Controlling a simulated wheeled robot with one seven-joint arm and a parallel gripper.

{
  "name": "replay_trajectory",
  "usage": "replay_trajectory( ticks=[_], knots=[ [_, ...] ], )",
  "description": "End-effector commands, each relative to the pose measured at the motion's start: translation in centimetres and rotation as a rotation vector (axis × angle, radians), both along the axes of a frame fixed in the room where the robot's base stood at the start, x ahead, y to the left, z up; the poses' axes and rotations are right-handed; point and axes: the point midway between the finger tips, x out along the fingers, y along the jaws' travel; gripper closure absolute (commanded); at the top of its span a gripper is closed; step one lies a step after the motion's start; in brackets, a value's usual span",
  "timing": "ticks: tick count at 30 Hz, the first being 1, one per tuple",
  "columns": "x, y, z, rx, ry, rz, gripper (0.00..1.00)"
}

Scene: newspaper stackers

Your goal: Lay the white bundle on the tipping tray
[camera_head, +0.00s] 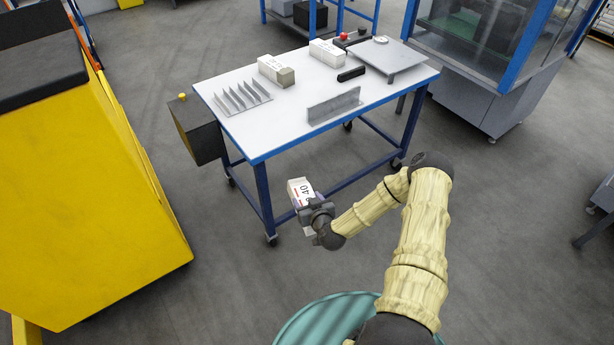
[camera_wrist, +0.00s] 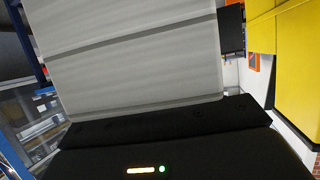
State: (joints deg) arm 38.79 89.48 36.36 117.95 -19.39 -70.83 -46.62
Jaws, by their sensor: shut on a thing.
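My gripper (camera_head: 314,212) is shut on a white bundle (camera_head: 300,188) marked "40". It holds the bundle in the air in front of the table, lower left of centre in the head view. The bundle's pale, layered side (camera_wrist: 130,60) fills the upper middle of the wrist view; the fingertips are hard to see there. A flat grey plate (camera_head: 390,66) stands at the table's back right, with a small round piece on it; I cannot tell for sure that it is the tipping tray.
The white-topped table (camera_head: 290,105) on blue legs bears two more bundles (camera_head: 276,70) (camera_head: 326,53), a finned rack (camera_head: 240,98), a grey angled rail (camera_head: 334,106) and a black bar (camera_head: 351,74). A black box (camera_head: 198,130) hangs at its left. A yellow cabinet (camera_head: 80,190) stands left.

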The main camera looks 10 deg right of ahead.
Motion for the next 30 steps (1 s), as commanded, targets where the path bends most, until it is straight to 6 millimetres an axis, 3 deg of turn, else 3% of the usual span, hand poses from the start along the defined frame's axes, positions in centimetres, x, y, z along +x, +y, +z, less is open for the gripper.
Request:
replay_trajectory(
  ticks=[6, 13, 18, 30],
  knots=[
    [-5.7, 0.3, -1.6, -0.004, 0.002, -0.061, 0.97],
    [-10.2, -0.2, -2.1, -0.01, 0.002, -0.117, 0.97],
    [-11.1, -0.4, -2.1, -0.013, -0.002, -0.131, 0.97],
    [-11.0, -0.4, -2.1, -0.012, -0.003, -0.131, 0.97]
  ],
)
